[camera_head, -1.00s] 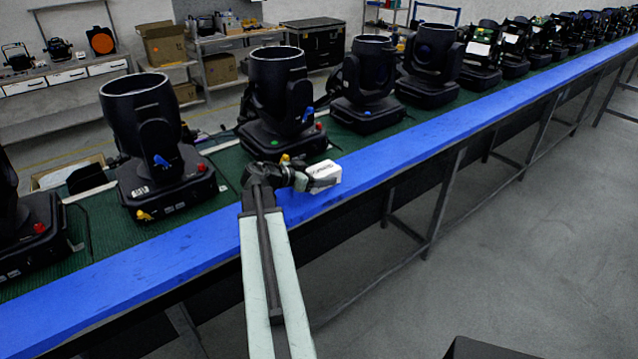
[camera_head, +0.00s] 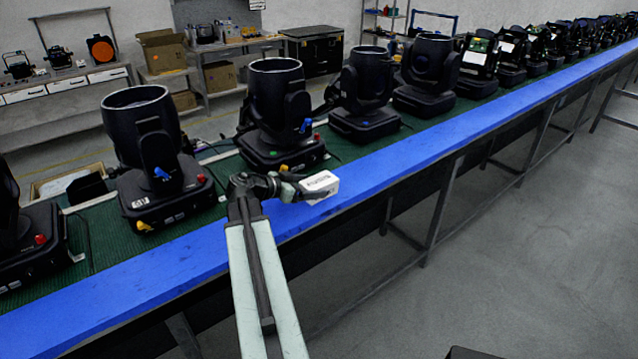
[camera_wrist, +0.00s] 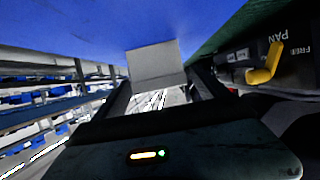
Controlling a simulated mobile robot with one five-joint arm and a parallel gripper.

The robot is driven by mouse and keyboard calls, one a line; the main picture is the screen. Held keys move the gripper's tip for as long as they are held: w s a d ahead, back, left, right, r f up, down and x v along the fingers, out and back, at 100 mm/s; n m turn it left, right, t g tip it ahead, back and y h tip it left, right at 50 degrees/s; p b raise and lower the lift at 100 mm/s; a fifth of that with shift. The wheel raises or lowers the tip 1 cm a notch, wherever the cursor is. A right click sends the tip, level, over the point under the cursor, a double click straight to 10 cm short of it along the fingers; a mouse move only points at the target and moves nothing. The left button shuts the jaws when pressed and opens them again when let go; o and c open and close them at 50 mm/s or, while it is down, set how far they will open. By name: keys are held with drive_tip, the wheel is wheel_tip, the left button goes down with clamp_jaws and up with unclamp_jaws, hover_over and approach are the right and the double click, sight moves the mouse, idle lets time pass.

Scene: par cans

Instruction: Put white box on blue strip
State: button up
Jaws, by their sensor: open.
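The white box (camera_head: 321,185), with dark print on its side, sits on the blue strip (camera_head: 400,162) along the bench's near edge. My gripper (camera_head: 308,192) is open at the left of the box, and one dark finger crosses in front of its lower part. In the wrist view the box (camera_wrist: 155,62) shows as a plain grey-white face just beyond my fingertips (camera_wrist: 158,84), against the blue strip (camera_wrist: 90,25). Whether a finger still touches the box cannot be told.
Black moving-head lights stand in a row on the green mat behind the strip; the closest is a light (camera_head: 282,115) just behind the box. A yellow knob (camera_wrist: 262,65) is close by in the wrist view. The strip is clear to the right.

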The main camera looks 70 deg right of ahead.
drive_tip(key=p+v, duration=0.2)
drive_tip(key=v, duration=0.6)
drive_tip(key=shift+d, duration=0.1)
